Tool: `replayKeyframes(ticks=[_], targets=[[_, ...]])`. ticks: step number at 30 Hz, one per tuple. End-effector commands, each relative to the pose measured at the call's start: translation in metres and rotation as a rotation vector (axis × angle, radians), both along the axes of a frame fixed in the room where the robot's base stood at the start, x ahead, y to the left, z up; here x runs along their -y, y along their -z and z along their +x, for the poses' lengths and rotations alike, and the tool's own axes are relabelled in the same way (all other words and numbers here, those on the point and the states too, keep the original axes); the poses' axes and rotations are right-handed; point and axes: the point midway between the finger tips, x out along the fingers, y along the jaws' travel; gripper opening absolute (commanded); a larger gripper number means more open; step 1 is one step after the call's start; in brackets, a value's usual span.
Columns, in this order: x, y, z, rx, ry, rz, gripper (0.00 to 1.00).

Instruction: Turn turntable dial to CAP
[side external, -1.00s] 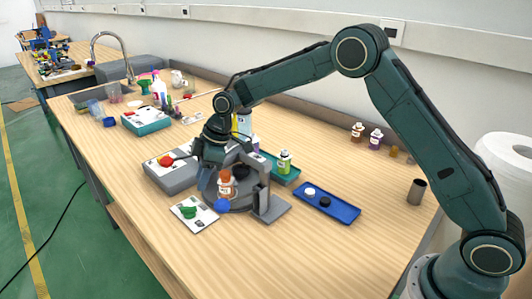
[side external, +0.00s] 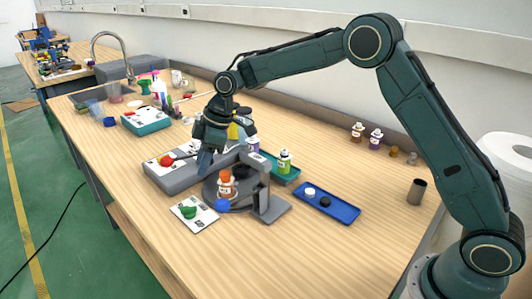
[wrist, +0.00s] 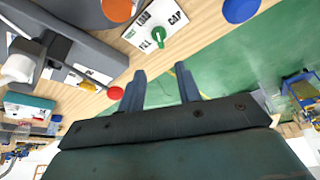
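The green turntable dial (side external: 189,212) sits on a white card (side external: 203,221) at the front of the station. In the wrist view the dial (wrist: 158,37) shows with the label CAP and other labels around it; I cannot tell for sure which label it points to. The round grey turntable (side external: 238,203) carries a bottle with an orange cap (side external: 226,187). My gripper (side external: 205,165) hangs above the station, behind and above the dial and apart from it. In the wrist view the two fingers (wrist: 160,72) are spread apart with nothing between them.
A red button (side external: 166,160) is on the grey box to the left. The table front is clear.

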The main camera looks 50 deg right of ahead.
Motion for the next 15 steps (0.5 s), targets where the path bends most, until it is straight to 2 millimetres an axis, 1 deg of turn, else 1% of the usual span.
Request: replayKeyframes(ticks=[8,11,15], targets=[[-0.001,0.003,0.001,0.0,0.001,0.0,0.34],[-0.003,0.008,0.002,-0.001,0.0,0.0,0.34],[-0.008,0.021,0.004,-0.002,0.0,0.0,0.34]])
